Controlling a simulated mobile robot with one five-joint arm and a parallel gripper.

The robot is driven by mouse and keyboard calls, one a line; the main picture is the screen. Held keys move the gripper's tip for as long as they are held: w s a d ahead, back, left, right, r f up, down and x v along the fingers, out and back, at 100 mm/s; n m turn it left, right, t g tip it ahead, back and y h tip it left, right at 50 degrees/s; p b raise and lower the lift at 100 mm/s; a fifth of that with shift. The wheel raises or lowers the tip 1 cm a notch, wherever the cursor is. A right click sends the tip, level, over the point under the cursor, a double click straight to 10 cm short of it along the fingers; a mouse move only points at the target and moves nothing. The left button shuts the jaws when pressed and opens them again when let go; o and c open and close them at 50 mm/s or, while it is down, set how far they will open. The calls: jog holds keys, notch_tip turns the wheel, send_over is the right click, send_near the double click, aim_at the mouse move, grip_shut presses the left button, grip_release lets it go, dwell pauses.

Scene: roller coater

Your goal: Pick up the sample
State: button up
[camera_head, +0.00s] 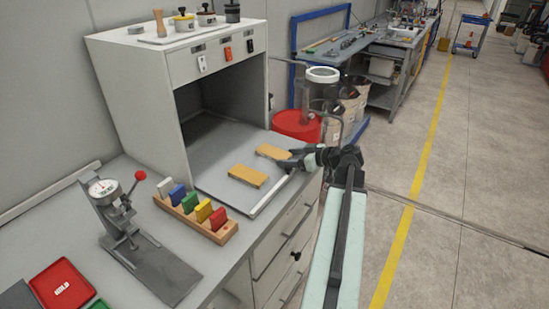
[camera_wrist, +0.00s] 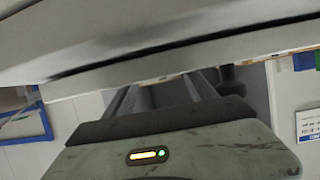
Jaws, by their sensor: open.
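Two flat tan-yellow pieces lie on the grey tray (camera_head: 222,183) at the cabinet's opening; I cannot tell which one is the sample. The nearer piece (camera_head: 248,176) lies fully in view. The farther piece (camera_head: 273,152) has its right end beside my gripper (camera_head: 285,162). My gripper is open, reaching in from the right over the tray's right edge, and nothing shows held in it. I cannot tell whether it touches the farther piece.
The white cabinet (camera_head: 133,95) stands over the tray. A wooden rack (camera_head: 212,233) with several coloured blocks and a dial gauge stand (camera_head: 120,225) are on the counter to the left. A red drum (camera_head: 297,126) stands behind.

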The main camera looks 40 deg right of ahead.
jog(key=c, duration=1.2)
jog(key=shift+r, duration=0.15)
notch_tip(320, 180, up, 10)
jog(key=p, duration=1)
